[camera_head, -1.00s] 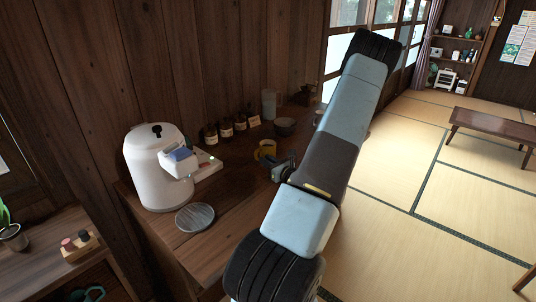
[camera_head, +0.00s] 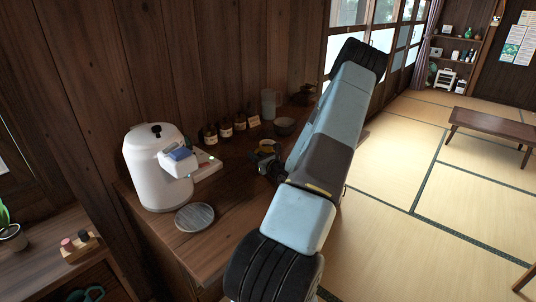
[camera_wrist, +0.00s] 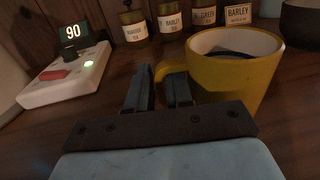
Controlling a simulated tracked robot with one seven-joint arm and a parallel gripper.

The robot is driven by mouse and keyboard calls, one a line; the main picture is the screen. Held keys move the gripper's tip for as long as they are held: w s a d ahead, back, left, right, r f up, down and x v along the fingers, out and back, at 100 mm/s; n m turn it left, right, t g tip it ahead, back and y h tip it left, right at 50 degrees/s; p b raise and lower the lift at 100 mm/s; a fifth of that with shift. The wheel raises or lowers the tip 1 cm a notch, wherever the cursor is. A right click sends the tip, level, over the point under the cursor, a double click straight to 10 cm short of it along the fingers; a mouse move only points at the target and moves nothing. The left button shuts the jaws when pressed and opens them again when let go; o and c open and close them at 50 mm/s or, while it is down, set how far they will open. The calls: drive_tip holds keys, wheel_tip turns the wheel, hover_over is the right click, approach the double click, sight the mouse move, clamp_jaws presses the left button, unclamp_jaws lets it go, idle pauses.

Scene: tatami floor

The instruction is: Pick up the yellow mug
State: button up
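The yellow mug (camera_wrist: 238,75) stands upright on the wooden counter, with dark content inside, and its handle (camera_wrist: 160,69) points left towards my fingers in the wrist view. In the head view the mug (camera_head: 267,146) is partly covered by my gripper (camera_head: 265,164). In the wrist view my gripper (camera_wrist: 160,90) has its two dark fingers apart by a narrow gap. The handle's outer edge shows in line with this gap; the right finger hides the lower part. I cannot tell whether either finger touches the handle.
A white dispenser (camera_head: 153,170) and a device with a display reading 90 (camera_wrist: 72,66) stand left of the mug. Several labelled jars (camera_head: 225,129) line the wall behind. A dark bowl (camera_head: 284,127) stands behind right. A round grey plate (camera_head: 195,217) lies in front.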

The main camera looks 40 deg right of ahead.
drive_tip(key=shift+c, duration=0.5)
clamp_jaws()
drive_tip(key=shift+r, duration=0.2)
